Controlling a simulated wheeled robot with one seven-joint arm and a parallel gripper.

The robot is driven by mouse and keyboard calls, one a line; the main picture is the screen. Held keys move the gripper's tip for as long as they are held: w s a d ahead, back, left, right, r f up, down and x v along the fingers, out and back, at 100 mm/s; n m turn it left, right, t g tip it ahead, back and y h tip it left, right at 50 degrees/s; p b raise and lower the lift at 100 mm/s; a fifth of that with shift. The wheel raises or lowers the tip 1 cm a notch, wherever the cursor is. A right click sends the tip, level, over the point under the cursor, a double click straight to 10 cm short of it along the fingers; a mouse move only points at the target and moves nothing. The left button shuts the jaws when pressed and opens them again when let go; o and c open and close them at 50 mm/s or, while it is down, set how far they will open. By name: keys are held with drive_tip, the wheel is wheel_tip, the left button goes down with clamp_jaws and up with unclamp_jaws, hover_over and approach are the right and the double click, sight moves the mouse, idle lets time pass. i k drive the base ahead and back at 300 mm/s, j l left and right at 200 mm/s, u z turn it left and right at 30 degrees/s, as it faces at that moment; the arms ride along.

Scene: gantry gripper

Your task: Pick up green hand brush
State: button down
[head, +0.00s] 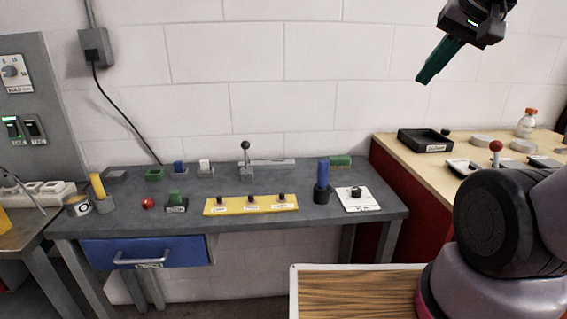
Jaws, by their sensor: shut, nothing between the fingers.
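A small green item with a textured edge (340,160), which looks like the green hand brush, lies at the back right of the grey workbench (300,215), near the wall. My gripper (424,78) is at the upper right, high above the bench and well apart from the green item. Its dark green fingers are together and point down to the left, with nothing held.
A blue upright handle (323,177) and a white plate with a black knob (356,197) stand in front of the green item. A yellow button panel (250,204) lies mid-bench. A wooden counter (436,150) with a black tray (425,140) adjoins at right.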

sight(337, 162)
drive_tip(key=i+j, duration=0.2)
drive_tip(key=i+j+z, duration=0.1)
drive_tip(key=j, duration=0.35)
drive_tip(key=i+j, duration=0.3)
